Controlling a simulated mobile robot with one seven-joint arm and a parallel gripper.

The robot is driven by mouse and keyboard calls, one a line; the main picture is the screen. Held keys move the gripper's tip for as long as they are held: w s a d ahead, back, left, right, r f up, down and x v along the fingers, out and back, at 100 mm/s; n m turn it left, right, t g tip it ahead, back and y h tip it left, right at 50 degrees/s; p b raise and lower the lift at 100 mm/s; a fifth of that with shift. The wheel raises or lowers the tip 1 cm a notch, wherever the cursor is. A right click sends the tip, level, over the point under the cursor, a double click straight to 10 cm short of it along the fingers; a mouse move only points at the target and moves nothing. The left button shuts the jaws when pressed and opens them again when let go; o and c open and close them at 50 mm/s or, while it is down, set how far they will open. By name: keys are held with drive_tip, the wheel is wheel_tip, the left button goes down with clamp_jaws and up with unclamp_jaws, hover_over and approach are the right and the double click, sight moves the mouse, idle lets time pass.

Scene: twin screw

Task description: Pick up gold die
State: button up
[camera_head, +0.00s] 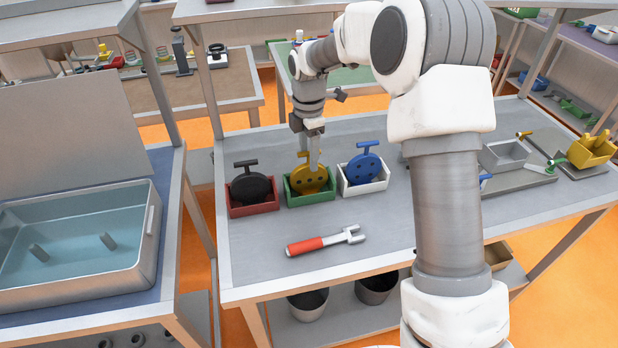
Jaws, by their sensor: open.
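The gold die (308,180) is a round yellow disc with dark holes and a T-shaped handle on top. It stands upright in the green bin (311,200) on the grey bench. My gripper (309,168) points down over the gold die, its fingers at the handle and the disc's upper part. The jaws are open. The fingers hide part of the handle, and I cannot tell whether they touch it.
A black die (251,188) in a red bin (253,210) stands to the left, and a blue die (364,171) in a white bin (366,189) to the right. A red-handled wrench (322,242) lies in front. A water tank (75,283) stands on the left bench.

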sight(309, 174)
drive_tip(key=shift+w+f, duration=0.15)
drive_tip(key=shift+f, duration=1.7)
clamp_jaws()
drive_tip(key=shift+r, duration=0.1)
